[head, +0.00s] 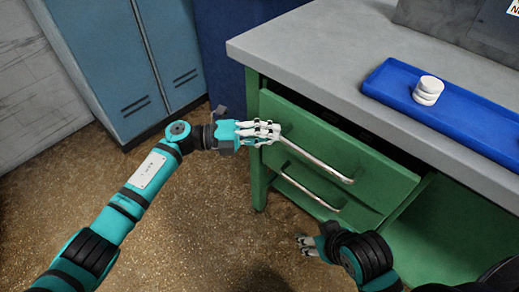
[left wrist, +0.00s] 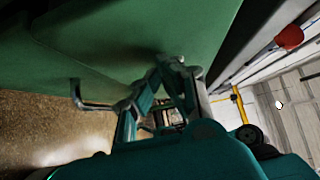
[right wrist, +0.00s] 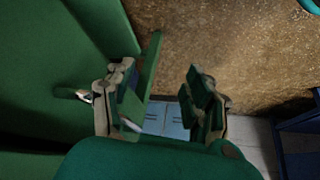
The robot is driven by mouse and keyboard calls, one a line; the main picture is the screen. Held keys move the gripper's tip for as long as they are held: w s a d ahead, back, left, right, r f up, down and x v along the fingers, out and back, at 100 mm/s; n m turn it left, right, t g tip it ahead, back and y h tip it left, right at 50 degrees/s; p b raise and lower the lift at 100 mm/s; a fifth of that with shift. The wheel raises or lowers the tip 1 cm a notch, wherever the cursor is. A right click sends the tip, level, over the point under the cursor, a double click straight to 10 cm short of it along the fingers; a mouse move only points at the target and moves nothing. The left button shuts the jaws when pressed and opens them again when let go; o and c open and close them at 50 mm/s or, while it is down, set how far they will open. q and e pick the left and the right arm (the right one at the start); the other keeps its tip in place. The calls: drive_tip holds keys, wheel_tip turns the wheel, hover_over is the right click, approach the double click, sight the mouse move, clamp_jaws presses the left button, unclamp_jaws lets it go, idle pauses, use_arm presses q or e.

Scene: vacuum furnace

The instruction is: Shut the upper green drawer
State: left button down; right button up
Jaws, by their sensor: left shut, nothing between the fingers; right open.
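The upper green drawer (head: 318,133) stands somewhat open under the grey worktop, with a dark gap above its front. Its metal bar handle (head: 318,161) slants across the front. My left gripper (head: 270,132) is shut and empty at the left part of the drawer front, near the handle's left end. In the left wrist view its closed fingertips (left wrist: 170,65) meet or nearly meet a green panel (left wrist: 150,28); contact is not certain. My right gripper (head: 303,244) is low in front of the cabinet. In the right wrist view it is open and empty (right wrist: 160,85), beside green panels.
A lower green drawer with its own bar handle (head: 308,188) is just below. Blue lockers (head: 135,50) stand at the back left. The brown floor (head: 215,225) is clear in front.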

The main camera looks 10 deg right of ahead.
use_arm(q)
drive_tip(key=shift+w+d+r+b, duration=0.15)
drive_tip(key=shift+w+d+b, duration=0.45)
drive_tip(key=shift+d, duration=0.2)
use_arm(e)
drive_tip(key=w, duration=0.1)
drive_tip(key=w+a+t, duration=0.1)
drive_tip(key=w+r+t, duration=0.1)
drive_tip(key=shift+w+a+y, duration=0.3)
drive_tip(key=shift+w+a, duration=0.05)
drive_tip(key=shift+w, duration=0.05)
